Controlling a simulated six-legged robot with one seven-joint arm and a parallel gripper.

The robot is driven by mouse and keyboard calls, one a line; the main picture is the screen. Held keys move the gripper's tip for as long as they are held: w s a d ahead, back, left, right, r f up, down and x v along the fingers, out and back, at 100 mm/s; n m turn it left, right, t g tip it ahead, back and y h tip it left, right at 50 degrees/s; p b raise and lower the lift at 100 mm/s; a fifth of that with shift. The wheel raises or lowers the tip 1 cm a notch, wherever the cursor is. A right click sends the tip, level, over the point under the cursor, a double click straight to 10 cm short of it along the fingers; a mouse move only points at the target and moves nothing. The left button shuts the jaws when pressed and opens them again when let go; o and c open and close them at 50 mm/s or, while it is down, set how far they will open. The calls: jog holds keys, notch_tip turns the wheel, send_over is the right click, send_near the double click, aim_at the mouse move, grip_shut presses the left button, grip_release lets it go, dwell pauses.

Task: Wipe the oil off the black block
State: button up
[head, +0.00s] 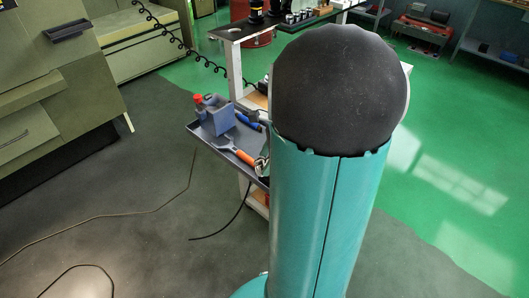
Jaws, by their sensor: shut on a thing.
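I cannot make out the black block, any oil or a cloth in the head view. My own teal arm link with its dark rounded joint fills the middle and right of the view and hides much of the cart. My gripper is out of sight, so what it holds does not show.
Dark tool holders (256,14) stand on the cart's upper shelf (238,30). Cables cross the floor.

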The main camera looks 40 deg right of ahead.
jog(key=shift+r, duration=1.55)
